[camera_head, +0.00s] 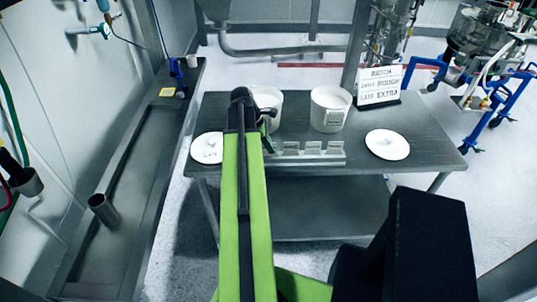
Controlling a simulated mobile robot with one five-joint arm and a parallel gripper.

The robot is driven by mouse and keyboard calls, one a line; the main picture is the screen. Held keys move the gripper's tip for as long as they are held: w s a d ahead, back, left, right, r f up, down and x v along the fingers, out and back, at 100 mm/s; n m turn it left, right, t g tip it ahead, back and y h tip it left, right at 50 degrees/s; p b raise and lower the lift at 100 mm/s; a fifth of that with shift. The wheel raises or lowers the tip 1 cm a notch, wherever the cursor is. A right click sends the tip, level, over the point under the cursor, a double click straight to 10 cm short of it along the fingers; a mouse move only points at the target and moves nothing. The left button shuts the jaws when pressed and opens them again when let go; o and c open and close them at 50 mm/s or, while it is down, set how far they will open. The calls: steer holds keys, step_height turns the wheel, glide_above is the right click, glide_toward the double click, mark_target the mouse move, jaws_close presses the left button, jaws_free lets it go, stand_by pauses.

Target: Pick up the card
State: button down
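Several small whitish cards (312,148) stand in a row in a low metal rack (318,160) near the front edge of the grey table. They are too small to read. My gripper (267,130) is at the far end of my green arm, over the table at the left end of the rack. It is seen from behind and small, and the arm covers part of it. I cannot tell whether its fingers are open or shut, or whether it touches a card. The rack's left end is partly hidden by the arm.
Two white tubs (331,108) stand behind the rack, the left one partly behind my arm. White round lids (387,144) lie at both table sides. A sign (380,86) reads BATCH, EARLY ROUGH, LATE EXTRA. A dark trough (140,170) runs along the left wall.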

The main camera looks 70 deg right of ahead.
steer(key=s+a+r+p, duration=0.2)
steer(key=s+r+p, duration=0.8)
steer(key=s, duration=0.1)
steer(key=shift+s+a+r+p, duration=0.2)
steer(key=shift+a+r+p, duration=0.1)
steer(key=shift+r+p, duration=0.1)
